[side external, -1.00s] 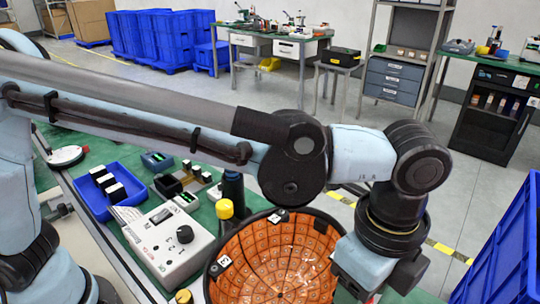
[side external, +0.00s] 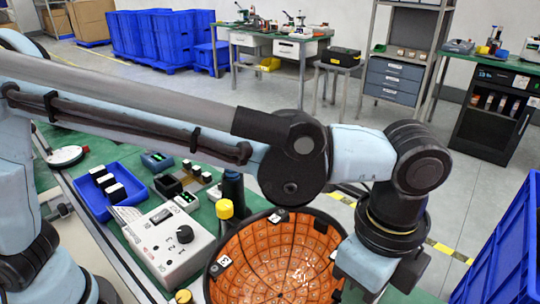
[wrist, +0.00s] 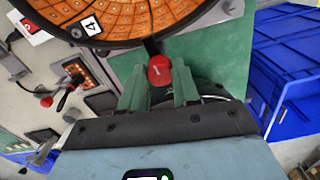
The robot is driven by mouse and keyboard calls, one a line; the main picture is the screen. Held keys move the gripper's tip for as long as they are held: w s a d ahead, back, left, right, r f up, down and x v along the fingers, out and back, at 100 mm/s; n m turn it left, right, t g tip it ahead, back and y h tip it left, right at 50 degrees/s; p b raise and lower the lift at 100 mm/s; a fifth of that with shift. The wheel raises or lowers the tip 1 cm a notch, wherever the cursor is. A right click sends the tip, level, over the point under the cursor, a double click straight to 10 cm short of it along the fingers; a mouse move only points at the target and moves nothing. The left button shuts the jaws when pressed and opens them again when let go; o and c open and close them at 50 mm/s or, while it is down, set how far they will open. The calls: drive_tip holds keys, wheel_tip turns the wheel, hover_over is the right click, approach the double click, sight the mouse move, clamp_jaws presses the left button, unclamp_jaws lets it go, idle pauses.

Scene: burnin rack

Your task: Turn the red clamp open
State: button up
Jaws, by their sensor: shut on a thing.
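The red clamp (wrist: 159,70) shows in the wrist view as a small red knob with a white mark, at the end of a dark stem by the rim of the round orange-lined bowl (wrist: 125,18). My gripper (wrist: 158,80) has one finger on each side of the red knob and is shut on it. In the side external view the bowl (side external: 285,255) stands at the bottom middle, with my wrist at its right. There the clamp and my fingertips are hidden behind my wrist or below the picture's edge.
A grey control box (side external: 168,240) with a black knob and a blue tray (side external: 107,190) of small blocks lie left of the bowl. A yellow-topped post (side external: 225,209) stands at its rim. Large blue crates (side external: 505,250) stand at right. Another red-tipped lever (wrist: 68,90) shows in the wrist view.

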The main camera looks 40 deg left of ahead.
drive_tip(key=n, duration=0.8)
drive_tip(key=shift+n, duration=0.3)
drive_tip(key=n, duration=0.4)
drive_tip(key=shift+n, duration=2)
drive_tip(key=o, duration=1.1)
drive_tip(key=shift+c, duration=0.2)
wheel_tip(320, 180, up, 12)
drive_tip(key=shift+a, duration=0.1)
